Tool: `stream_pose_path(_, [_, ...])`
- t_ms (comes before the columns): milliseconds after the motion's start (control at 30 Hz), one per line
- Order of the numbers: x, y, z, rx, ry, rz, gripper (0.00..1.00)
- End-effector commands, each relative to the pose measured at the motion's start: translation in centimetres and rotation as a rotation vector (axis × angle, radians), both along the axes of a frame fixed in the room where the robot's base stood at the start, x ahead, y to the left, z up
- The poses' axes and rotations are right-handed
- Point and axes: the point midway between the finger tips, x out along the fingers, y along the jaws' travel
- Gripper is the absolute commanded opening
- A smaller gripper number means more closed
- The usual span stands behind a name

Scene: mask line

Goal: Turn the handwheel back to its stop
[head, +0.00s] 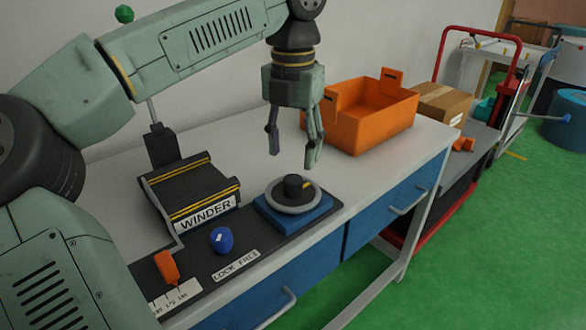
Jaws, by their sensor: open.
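The handwheel is not plainly labelled; a round grey wheel (272,200) with a black hub (292,186) and a small yellow mark sits on a blue square base (290,215) at the right end of a dark board. My gripper (292,158) points down above the wheel, with its fingers apart and empty. The fingertips appear to be clear of the hub. The wheel's stop cannot be made out.
A black winder (185,185) with yellow stripes, a blue knob (221,240) and an orange lever (166,267) stand left of the wheel. An open orange crate (368,132) stands behind right. Bare white tabletop (350,178) lies between crate and wheel.

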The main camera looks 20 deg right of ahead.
Motion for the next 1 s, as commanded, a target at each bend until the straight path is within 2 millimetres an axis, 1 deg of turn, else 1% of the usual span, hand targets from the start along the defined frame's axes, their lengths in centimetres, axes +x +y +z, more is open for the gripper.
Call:
stream_pose_path(33, [0.0,-0.1,1.0,-0.002,-0.002,0.001,0.51])
stream_pose_path(100, [0.0,-0.1,2.3,-0.003,-0.001,-0.002,0.51])
stream_pose_path(200, [0.0,-0.1,3.6,-0.002,-0.001,-0.002,0.51])
stream_pose_path(300, [0.0,-0.1,4.4,-0.002,0.001,-0.002,0.51])
stream_pose_path(467, [0.0,0.0,4.8,-0.001,0.001,-0.001,0.51])
stream_pose_path(1000, [0.0,0.0,4.7,-0.001,0.001,-0.001,0.51])
